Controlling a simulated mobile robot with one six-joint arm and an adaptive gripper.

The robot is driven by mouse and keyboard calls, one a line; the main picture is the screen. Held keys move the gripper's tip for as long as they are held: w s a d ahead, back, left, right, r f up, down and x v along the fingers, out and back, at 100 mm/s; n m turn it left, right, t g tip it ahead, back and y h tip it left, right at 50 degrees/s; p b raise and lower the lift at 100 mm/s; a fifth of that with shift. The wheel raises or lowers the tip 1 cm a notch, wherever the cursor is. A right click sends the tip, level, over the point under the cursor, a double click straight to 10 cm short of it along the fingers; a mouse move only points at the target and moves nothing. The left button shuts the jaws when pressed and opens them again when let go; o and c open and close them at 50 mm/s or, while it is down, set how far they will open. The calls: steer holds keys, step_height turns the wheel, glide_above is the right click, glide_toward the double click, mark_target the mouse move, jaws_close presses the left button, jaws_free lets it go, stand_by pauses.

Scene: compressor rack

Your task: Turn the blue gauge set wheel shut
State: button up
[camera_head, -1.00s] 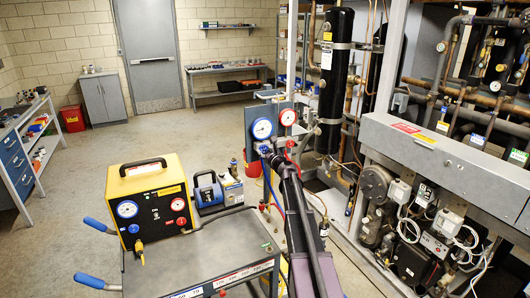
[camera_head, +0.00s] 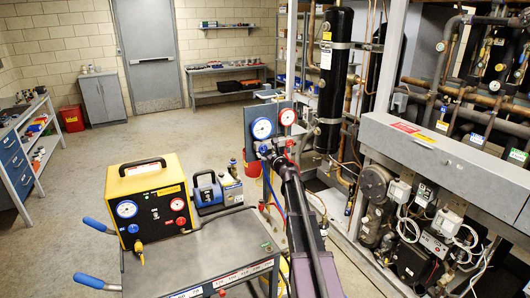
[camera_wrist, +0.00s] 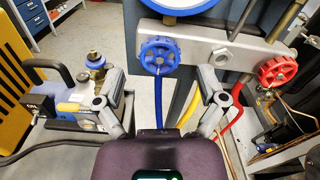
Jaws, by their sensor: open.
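The blue wheel (camera_wrist: 160,56) sits on the left of the silver manifold bar (camera_wrist: 222,50) in the wrist view, under the blue-rimmed gauge (camera_wrist: 172,8). A red wheel (camera_wrist: 277,71) is on the bar's right. My gripper (camera_wrist: 161,92) is open. Its two fingers stand left and right of the blue wheel with gaps, and no contact shows. In the head view the blue gauge (camera_head: 262,128) and red gauge (camera_head: 288,117) hang on a grey panel (camera_head: 252,115). My arm hides most of the manifold below them there.
Blue, yellow and red hoses hang below the manifold; the blue hose (camera_wrist: 158,104) runs down between my fingers. The compressor rack (camera_head: 450,165) is right. Open floor lies behind left.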

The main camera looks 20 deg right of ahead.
steer(key=s, duration=1)
steer(key=shift+s+d, duration=0.2)
steer(key=s+a+f+n+g+y, duration=0.2)
steer(key=s+a+f+n+g, duration=0.15)
steer(key=a+n, duration=0.4)
steer(key=s+a+f+n+g+y, duration=0.2)
steer(key=s+a+f+n+g, duration=0.15)
steer(key=a+n, duration=0.4)
steer(key=s+a+f+n+g+y, duration=0.2)
steer(key=s+a+f+n+g, duration=0.15)
steer(key=a+n, duration=0.4)
steer(key=s+a+f+n+g+h, duration=0.2)
steer(key=s+f+n+g+h, duration=0.1)
steer(key=s, duration=0.6)
steer(key=s+a+f+n+g+h, duration=0.3)
steer(key=s+f+n+g, duration=0.1)
steer(key=s+n, duration=0.4)
steer(key=shift+s+a+f+h, duration=0.2)
steer(key=shift+s+f+h, duration=0.1)
steer(key=shift+s+f, duration=0.2)
steer(key=shift+g, duration=0.25)
